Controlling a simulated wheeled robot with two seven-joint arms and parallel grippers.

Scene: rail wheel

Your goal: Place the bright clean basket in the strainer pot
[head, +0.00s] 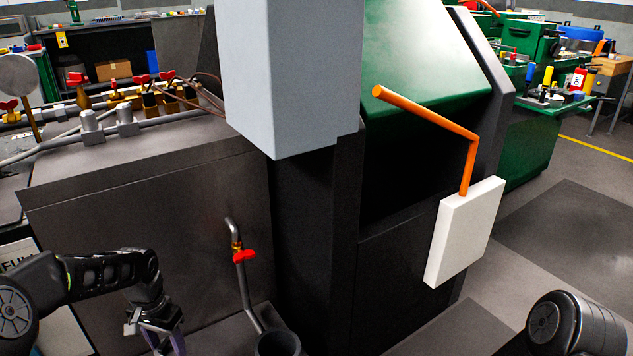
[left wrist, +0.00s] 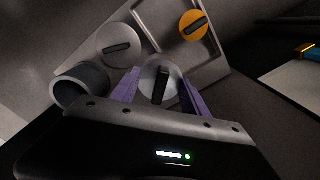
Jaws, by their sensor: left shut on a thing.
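In the left wrist view my left gripper (left wrist: 158,95) has its purple fingers on either side of a bright silver round basket (left wrist: 149,72) with a dark bar handle, and is shut on it. In the head view the gripper (head: 165,337) hangs at the lower left, and the basket cannot be made out there. The dark, open round strainer pot (head: 278,344) is to its right at the bottom edge. In the wrist view the pot (left wrist: 80,88) stands left of the held basket. My right gripper is not in view.
A bent pipe with a red valve (head: 245,256) rises beside the pot. A dark metal tank wall (head: 150,220) stands behind.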

